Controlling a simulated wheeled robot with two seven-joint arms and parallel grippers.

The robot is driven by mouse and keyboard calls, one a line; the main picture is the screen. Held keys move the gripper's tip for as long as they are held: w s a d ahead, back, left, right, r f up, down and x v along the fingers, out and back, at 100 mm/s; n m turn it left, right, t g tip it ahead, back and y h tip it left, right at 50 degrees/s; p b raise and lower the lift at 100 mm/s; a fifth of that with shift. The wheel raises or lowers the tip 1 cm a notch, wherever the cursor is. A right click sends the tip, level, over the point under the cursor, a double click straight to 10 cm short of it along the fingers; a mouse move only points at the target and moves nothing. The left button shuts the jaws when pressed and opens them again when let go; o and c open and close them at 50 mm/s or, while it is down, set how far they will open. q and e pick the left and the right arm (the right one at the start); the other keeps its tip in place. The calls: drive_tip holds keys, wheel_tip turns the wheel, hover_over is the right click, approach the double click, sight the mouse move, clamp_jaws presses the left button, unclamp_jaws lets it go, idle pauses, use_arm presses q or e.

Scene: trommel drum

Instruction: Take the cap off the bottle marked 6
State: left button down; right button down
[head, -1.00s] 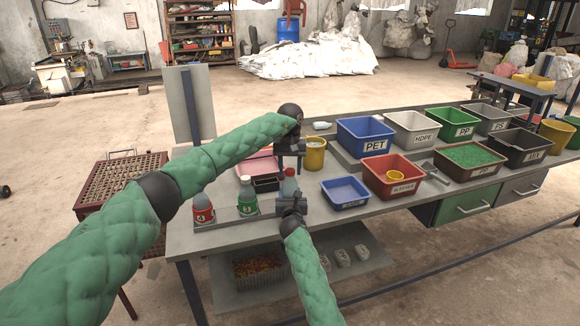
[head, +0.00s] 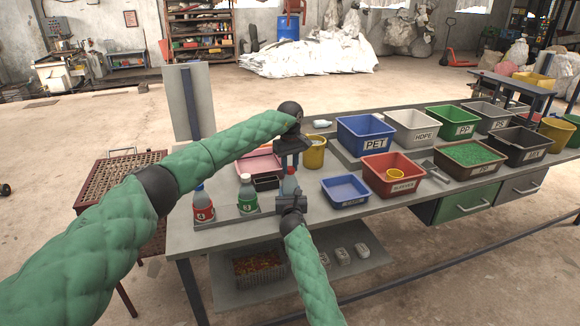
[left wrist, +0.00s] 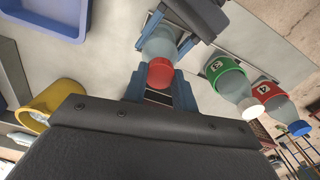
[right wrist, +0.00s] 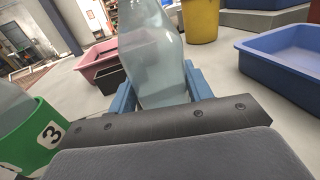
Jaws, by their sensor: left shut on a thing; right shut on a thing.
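A clear bottle (head: 289,186) stands at the right end of the bottle row, its number hidden. It has a red cap (left wrist: 160,72). My right gripper (head: 291,203) is shut on the bottle's body, which fills the right wrist view (right wrist: 152,60). My left gripper (head: 289,166) comes down from above and is shut on the red cap, with one finger on each side of it in the left wrist view. To the left stand a green-labelled bottle marked 3 (head: 247,197) with a white cap and a red-labelled bottle (head: 203,206) with a blue cap, apparently marked 4.
A yellow container (head: 314,153), a pink tray (head: 256,165) and a black box (head: 266,183) stand close behind the bottles. A blue tray (head: 345,192) is to the right. Several labelled bins, including PET (head: 365,137), fill the table's right side.

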use_arm(q)
drive_tip(key=n, duration=1.3)
drive_tip(key=shift+n, duration=0.4)
drive_tip(key=n, duration=0.5)
drive_tip(key=shift+r+n, duration=0.1)
drive_tip(key=shift+n, duration=0.2)
drive_tip(key=n, duration=2.3)
drive_tip(key=shift+n, duration=0.3)
drive_tip(key=n, duration=0.4)
drive_tip(key=shift+r, duration=0.8)
